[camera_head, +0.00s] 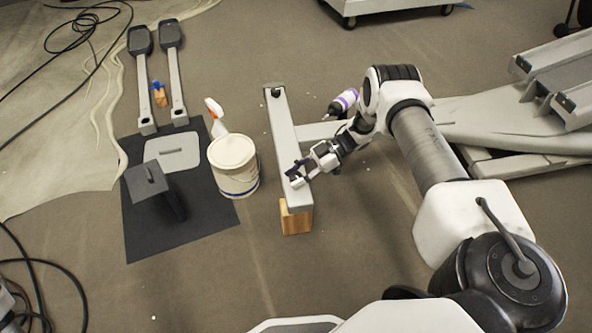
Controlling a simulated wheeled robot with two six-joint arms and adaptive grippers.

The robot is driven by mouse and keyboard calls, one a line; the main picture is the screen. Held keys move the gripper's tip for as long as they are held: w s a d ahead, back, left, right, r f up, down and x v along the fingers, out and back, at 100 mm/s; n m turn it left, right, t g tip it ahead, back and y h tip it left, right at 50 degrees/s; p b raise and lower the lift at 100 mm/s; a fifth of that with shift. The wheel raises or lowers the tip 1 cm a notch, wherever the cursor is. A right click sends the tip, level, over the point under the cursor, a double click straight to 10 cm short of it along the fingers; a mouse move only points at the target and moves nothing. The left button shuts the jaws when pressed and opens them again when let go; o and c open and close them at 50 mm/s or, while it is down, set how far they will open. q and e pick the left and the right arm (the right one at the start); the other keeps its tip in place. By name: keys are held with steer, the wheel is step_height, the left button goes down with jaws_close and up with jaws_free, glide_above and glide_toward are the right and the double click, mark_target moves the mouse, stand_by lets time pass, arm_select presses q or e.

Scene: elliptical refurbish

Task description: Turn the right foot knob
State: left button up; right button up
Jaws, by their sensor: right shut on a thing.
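A pale grey foot bar (281,130) of the elliptical lies lengthwise in the middle of the floor. A small dark foot knob (276,92) shows at its far end. My right gripper (297,176) reaches in from the right to the top of the bar's near end. It is shut on the knob there, the right foot knob, which its fingers largely hide. My left gripper is not in view.
A wooden block (296,220) supports the bar's near end. A white bucket (234,165) and a spray bottle (215,117) stand left of the bar on or beside a dark mat (205,222). A purple-labelled bottle (345,99) is behind my gripper. The elliptical frame (510,115) fills the right.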

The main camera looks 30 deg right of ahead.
mark_target(295, 175)
steer(key=n+g+b, duration=0.3)
steer(key=shift+f+g, duration=0.3)
steer(key=shift+r+n+g+b, duration=0.2)
steer(key=shift+n+g+b, duration=0.75)
steer(key=shift+n+g, duration=0.25)
steer(key=shift+a, duration=0.1)
steer(key=o, duration=1.2)
steer(key=shift+c, duration=0.2)
steer(key=shift+r, duration=0.1)
step_height(295, 175, up, 10)
steer(key=shift+f, duration=0.1)
